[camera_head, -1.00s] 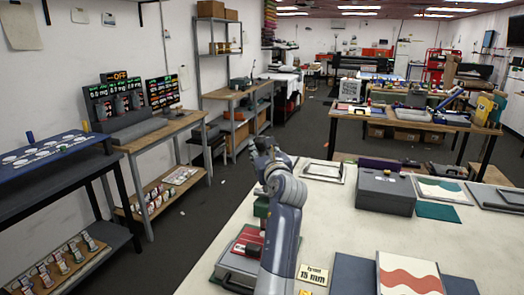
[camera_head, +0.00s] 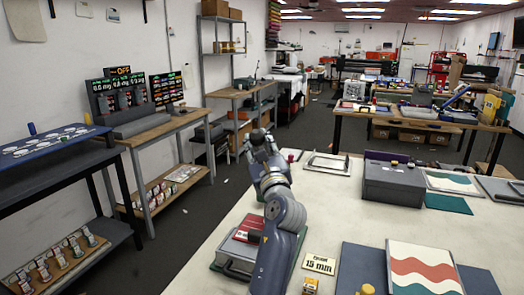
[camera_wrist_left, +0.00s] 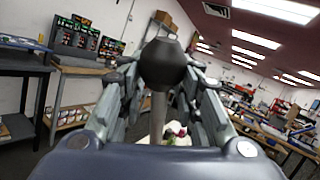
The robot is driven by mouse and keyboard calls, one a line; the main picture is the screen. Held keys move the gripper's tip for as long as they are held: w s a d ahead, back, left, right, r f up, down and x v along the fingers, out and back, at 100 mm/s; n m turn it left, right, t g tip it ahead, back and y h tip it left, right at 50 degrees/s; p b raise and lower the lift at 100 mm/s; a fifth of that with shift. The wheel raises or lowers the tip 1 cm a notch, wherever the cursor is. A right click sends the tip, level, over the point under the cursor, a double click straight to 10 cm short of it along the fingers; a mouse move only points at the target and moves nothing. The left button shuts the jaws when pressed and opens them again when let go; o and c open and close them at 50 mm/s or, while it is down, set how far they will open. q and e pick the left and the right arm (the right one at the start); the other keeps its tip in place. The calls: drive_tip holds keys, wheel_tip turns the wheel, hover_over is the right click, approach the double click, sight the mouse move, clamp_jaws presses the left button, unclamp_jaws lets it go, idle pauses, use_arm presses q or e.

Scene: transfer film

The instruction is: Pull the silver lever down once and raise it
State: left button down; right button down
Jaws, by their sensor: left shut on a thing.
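The silver lever shows in the left wrist view as a metal shaft (camera_wrist_left: 158,116) topped by a large dark round knob (camera_wrist_left: 163,64). My left gripper (camera_wrist_left: 160,90) has its grey fingers on both sides of the lever, shut on it just below the knob. In the head view my left gripper (camera_head: 258,143) is at the far left edge of the white table (camera_head: 225,213), with the arm reaching up from the bottom. The lever cannot be made out there, as the gripper and arm cover it. My right gripper is not in view.
A machine with a red block (camera_head: 249,228) stands left of my arm on the table. A 15 mm card (camera_head: 319,263), a grey box (camera_head: 394,183), a metal frame (camera_head: 329,163) and a wavy-striped print (camera_head: 424,268) lie to the right. A wooden bench (camera_head: 165,130) with displays stands left.

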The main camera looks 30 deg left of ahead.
use_arm(q)
drive_tip(key=s+d+f+n+y+b, duration=0.1)
drive_tip(key=s+f+n+y+b, duration=0.2)
drive_tip(key=s+f+b, duration=0.3)
drive_tip(key=f+b, duration=0.2)
drive_tip(key=b, duration=0.3)
drive_tip(key=shift+d, duration=0.2)
idle(0.4)
drive_tip(key=c, duration=1.3)
unclamp_jaws()
drive_tip(key=shift+d, duration=0.1)
drive_tip(key=shift+o, duration=0.7)
drive_tip(key=shift+d+r, duration=0.2)
drive_tip(key=shift+d, duration=0.05)
drive_tip(key=v, duration=1.2)
drive_tip(key=shift+a+f, duration=0.15)
